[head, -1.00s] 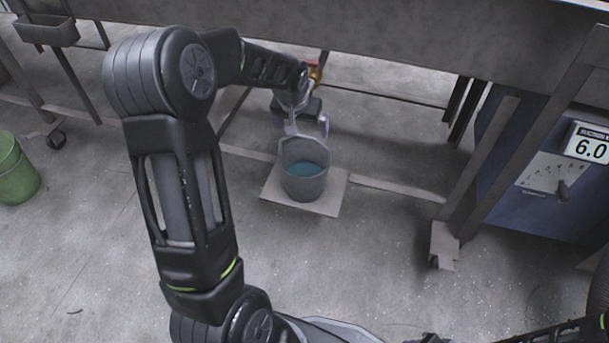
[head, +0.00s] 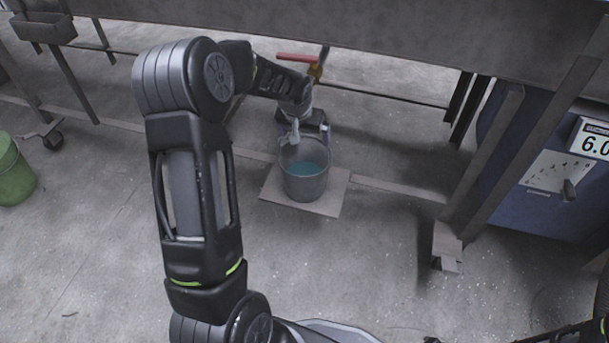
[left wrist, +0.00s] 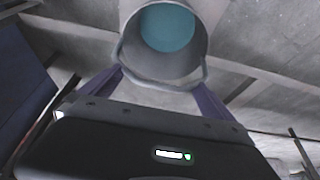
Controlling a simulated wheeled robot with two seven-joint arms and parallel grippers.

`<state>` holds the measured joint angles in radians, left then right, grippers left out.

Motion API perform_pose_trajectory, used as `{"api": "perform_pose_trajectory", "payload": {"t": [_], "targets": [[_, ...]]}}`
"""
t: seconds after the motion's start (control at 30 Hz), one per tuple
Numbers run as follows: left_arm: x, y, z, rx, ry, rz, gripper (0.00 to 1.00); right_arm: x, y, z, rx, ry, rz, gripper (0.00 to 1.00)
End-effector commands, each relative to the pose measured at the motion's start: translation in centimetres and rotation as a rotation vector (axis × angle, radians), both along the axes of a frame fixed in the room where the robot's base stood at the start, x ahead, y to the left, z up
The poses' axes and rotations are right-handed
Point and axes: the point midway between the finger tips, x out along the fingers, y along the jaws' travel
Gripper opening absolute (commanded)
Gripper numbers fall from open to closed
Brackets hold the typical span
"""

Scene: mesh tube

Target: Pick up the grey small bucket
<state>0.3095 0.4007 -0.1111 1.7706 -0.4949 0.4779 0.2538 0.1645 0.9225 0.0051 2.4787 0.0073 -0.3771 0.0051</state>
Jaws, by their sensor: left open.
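The grey small bucket (head: 304,187) stands upright on a flat board under the table, with blue-green liquid inside. My left gripper (head: 305,133) is open just behind and above the bucket's far rim. In the left wrist view the bucket (left wrist: 165,62) is at the top centre, its grey handle looping toward the gripper. The purple fingers of the left gripper (left wrist: 160,80) are apart, one on each side of the rim and handle. I cannot tell whether they touch the bucket. My right gripper is not in view.
A brass tap with a red lever (head: 298,57) sits behind the bucket, below the metal table (head: 400,45). The board (head: 325,204) lies on the floor. A blue machine (head: 540,200) stands at right, a green bucket (head: 12,175) at far left. The floor in front is clear.

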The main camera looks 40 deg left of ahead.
Motion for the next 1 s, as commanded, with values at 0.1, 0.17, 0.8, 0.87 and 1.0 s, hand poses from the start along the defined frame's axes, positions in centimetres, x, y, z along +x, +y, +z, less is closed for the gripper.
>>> {"api": "perform_pose_trajectory", "payload": {"t": [0.1, 0.17, 0.8, 0.87, 1.0], "targets": [[0.00, -0.01, 0.07, 0.000, 0.000, 0.000, 1.00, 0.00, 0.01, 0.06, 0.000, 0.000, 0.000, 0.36], [-0.01, -0.02, 0.07, 0.000, 0.000, 0.000, 1.00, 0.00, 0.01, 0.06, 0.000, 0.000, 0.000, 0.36], [-0.03, -0.02, 0.07, 0.000, 0.000, 0.000, 0.74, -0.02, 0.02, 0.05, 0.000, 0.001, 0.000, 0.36], [-0.03, -0.02, 0.07, 0.000, 0.001, 0.000, 0.69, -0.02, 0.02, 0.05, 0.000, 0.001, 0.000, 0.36], [-0.04, -0.02, 0.06, 0.000, 0.001, 0.000, 0.57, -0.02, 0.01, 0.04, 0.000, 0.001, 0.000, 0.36]]}}
